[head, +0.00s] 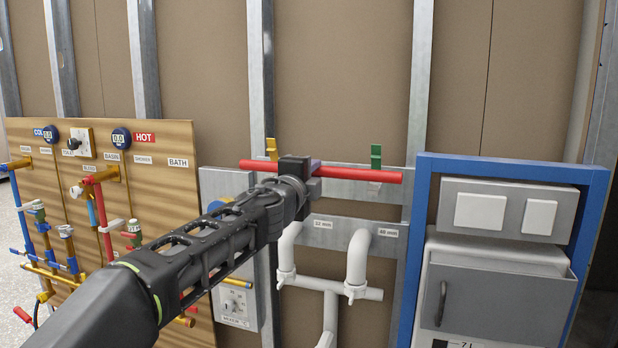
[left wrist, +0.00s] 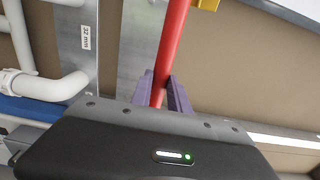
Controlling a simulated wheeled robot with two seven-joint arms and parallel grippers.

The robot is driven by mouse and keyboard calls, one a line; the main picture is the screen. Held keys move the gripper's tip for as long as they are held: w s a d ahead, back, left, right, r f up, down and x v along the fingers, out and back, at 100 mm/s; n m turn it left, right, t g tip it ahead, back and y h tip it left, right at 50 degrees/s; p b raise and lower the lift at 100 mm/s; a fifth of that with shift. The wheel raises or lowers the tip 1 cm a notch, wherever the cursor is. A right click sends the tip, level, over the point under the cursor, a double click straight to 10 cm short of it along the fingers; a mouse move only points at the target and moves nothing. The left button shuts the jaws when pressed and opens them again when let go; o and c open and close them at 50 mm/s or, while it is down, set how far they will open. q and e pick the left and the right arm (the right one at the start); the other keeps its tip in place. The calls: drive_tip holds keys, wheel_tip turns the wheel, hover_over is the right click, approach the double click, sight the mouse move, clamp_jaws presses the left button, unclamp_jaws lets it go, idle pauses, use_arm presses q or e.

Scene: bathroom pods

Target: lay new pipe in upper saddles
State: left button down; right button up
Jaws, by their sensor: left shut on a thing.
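The red pipe (head: 352,173) lies nearly level across the upper metal rail in the head view. My left gripper (head: 312,168) is shut around its middle. In the left wrist view the red pipe (left wrist: 170,52) passes between the purple fingers of my left gripper (left wrist: 164,92). A yellow saddle (head: 271,147) shows above the pipe's left part and a green saddle (head: 376,153) above its right part. The pipe hides their lower parts, so I cannot tell whether it is seated. The yellow saddle (left wrist: 206,4) also shows in the left wrist view. My right gripper is out of view.
White drain pipes (head: 357,262) rise below, by the lower rail (head: 340,229) with size labels. A wooden board (head: 160,190) with valves and coloured pipes stands at left. A blue-framed unit (head: 423,210) stands close at right.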

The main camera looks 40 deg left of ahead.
sight(314, 175)
use_arm(q)
drive_tip(key=x, duration=0.3)
drive_tip(key=shift+w+a+f, duration=0.1)
drive_tip(key=shift+w+f, duration=0.25)
drive_tip(key=shift+f, duration=0.05)
drive_tip(key=shift+w+f+b, duration=0.2)
drive_tip(key=shift+f+b, duration=0.05)
drive_tip(key=shift+b, duration=0.3)
drive_tip(key=shift+s+f+b, duration=0.1)
drive_tip(key=shift+f+b, duration=0.3)
drive_tip(key=shift+b, duration=0.05)
drive_tip(key=c, duration=1.2)
unclamp_jaws()
drive_tip(key=shift+o, duration=0.2)
drive_tip(key=v, duration=0.7)
drive_tip(key=shift+s, duration=0.4)
